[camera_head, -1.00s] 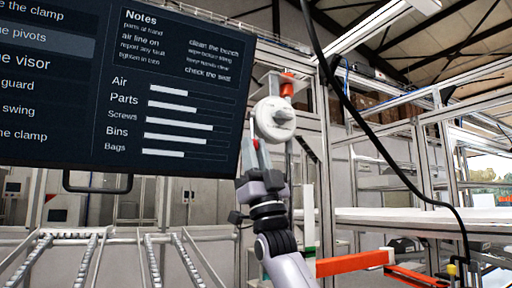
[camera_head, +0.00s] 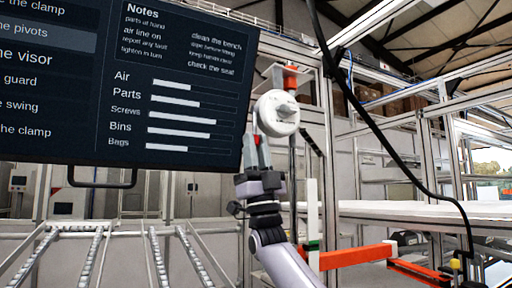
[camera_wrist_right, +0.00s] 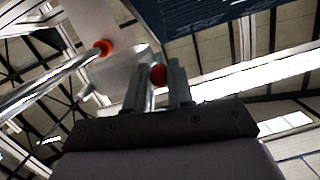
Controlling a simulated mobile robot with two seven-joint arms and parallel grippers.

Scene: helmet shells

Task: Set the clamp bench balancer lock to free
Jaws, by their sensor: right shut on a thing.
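The balancer shows in the head view as a round pale disc (camera_head: 268,119) with a raised grip on its face, hanging under an orange fitting. My right gripper (camera_head: 258,140) points up at the disc's lower left edge. A small red knob (camera_wrist_right: 158,74), likely the balancer's lock, sits between its fingertips in the right wrist view. My right gripper (camera_wrist_right: 158,78) is shut on this red knob. Its fingers cover the knob's sides, and I cannot read the lock's setting. My left gripper is not in view.
A dark screen (camera_head: 70,90) with lists and bars stands close on the left. A black cable (camera_head: 375,125) hangs on the right. An orange arm (camera_head: 355,257) reaches across at lower right. A roller rack (camera_head: 95,255) lies at lower left.

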